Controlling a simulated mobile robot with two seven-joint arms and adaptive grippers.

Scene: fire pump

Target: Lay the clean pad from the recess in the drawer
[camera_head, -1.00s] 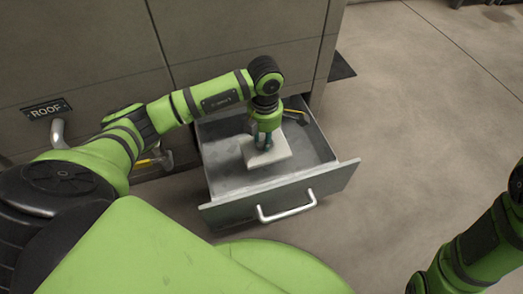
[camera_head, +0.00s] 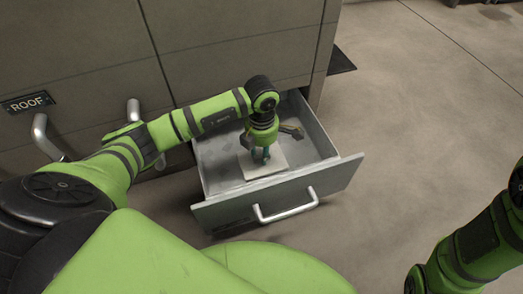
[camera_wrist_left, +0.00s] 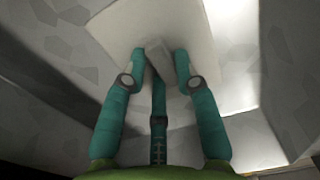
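The pale square pad (camera_head: 279,168) is inside the open grey drawer (camera_head: 222,213), low over or on its floor; I cannot tell whether it touches. In the left wrist view the pad (camera_wrist_left: 202,48) has a small grey block (camera_wrist_left: 157,52) standing up from it. My left gripper (camera_head: 260,156) reaches down into the drawer above the pad. Its teal fingertips (camera_wrist_left: 160,62) sit close on both sides of the block and appear shut on it. My right gripper is not in view; only part of that arm shows at the lower right.
A small dark and yellowish object (camera_head: 292,131) lies at the drawer's back right. The drawer's bar handle (camera_head: 285,206) faces me. Grey cabinet fronts with a ROOF label (camera_head: 28,102) and upright handles (camera_head: 133,111) stand at the left. The floor to the right is clear.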

